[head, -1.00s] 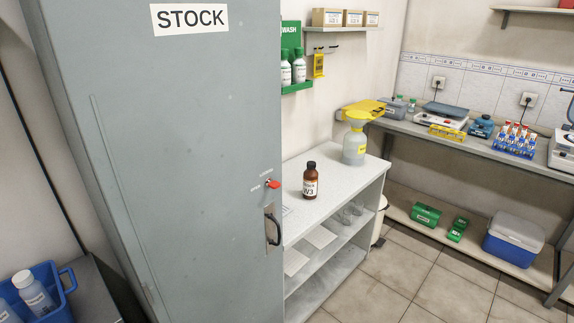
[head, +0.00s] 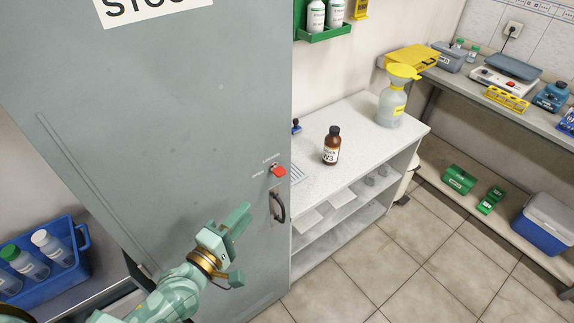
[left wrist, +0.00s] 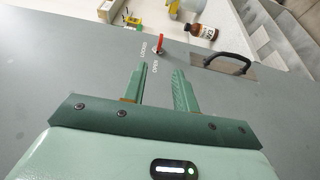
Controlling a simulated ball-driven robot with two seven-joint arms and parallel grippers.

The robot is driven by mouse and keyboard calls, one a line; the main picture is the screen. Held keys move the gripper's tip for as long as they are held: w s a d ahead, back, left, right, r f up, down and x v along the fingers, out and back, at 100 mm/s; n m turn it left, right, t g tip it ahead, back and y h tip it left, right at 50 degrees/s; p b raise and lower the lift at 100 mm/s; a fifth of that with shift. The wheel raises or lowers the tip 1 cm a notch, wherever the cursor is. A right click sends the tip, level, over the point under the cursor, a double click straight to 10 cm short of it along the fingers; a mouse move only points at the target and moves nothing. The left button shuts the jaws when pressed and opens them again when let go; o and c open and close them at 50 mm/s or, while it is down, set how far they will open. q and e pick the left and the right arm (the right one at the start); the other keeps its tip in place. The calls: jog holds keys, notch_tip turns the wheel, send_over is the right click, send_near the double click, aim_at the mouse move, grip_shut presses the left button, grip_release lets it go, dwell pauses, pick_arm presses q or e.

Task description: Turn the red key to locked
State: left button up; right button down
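The red key (head: 279,171) sits on the front of the grey STOCK cabinet (head: 200,110), near its right edge, above a dark handle (head: 277,205). Small LOCKED and OPEN labels are printed beside the key; I cannot tell for sure which one it points to. My left gripper (head: 243,246) is open and empty, below and left of the key, in front of the door. In the left wrist view the key (left wrist: 160,42) stands beyond the two spread fingertips (left wrist: 159,68), not touched, with the handle (left wrist: 232,62) to its right. My right gripper is not in view.
A white shelf unit (head: 345,108) right of the cabinet holds a brown bottle (head: 332,146) and a yellow-topped grey container (head: 392,100). A blue crate (head: 73,280) with bottles is at the left. Floor is open at the right.

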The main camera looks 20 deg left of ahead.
aim_at(280, 171)
pick_arm(q)
jog(key=x, duration=1.6)
jog(key=shift+s, duration=0.1)
jog(key=shift+c, duration=0.3)
grip_shut()
